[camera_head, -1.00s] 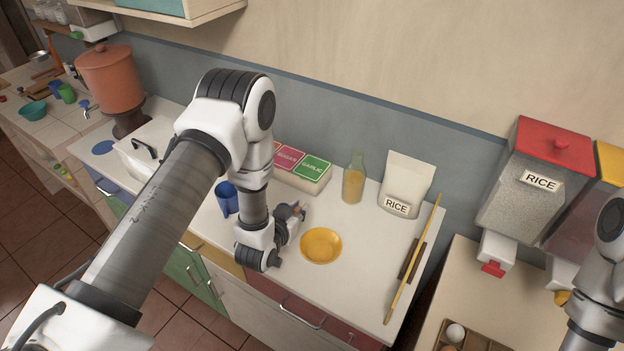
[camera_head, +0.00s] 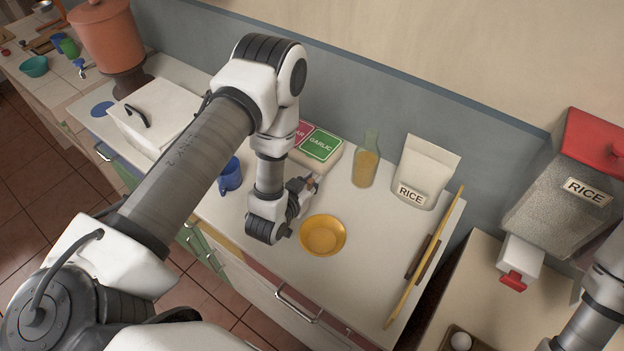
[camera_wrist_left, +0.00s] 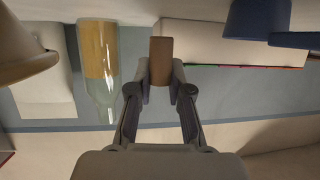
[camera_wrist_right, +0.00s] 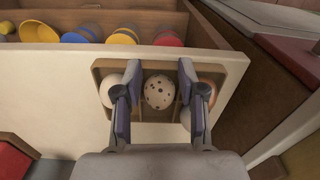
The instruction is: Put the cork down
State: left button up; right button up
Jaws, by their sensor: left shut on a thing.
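The brown cork (camera_wrist_left: 161,60) is between the fingertips of my left gripper (camera_wrist_left: 160,82), which is shut on it, in the left wrist view. In the head view the left gripper (camera_head: 304,190) is above the counter, just behind and left of the yellow dish, and the cork shows as a small brown bit (camera_head: 310,183). An uncorked-looking glass bottle (camera_head: 366,160) with yellowish contents stands to the right; it also shows in the left wrist view (camera_wrist_left: 100,70). My right gripper (camera_wrist_right: 154,80) is open and empty over a compartment box with speckled and pale eggs (camera_wrist_right: 159,92).
A yellow dish (camera_head: 323,236) sits in front of the left gripper. Bare counter lies right of the dish.

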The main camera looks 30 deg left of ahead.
pick_arm(q)
jog(key=shift+s+f, duration=0.1)
jog(key=shift+f, duration=0.1)
jog(key=shift+w+f, duration=0.2)
jog(key=shift+f, duration=0.15)
jog(key=o, duration=0.7)
jog(key=shift+r, duration=0.35)
jog(key=shift+r+p, duration=0.55)
jog(key=p+v, duration=0.4)
jog(key=v, duration=0.7)
jog(key=shift+s, duration=0.4)
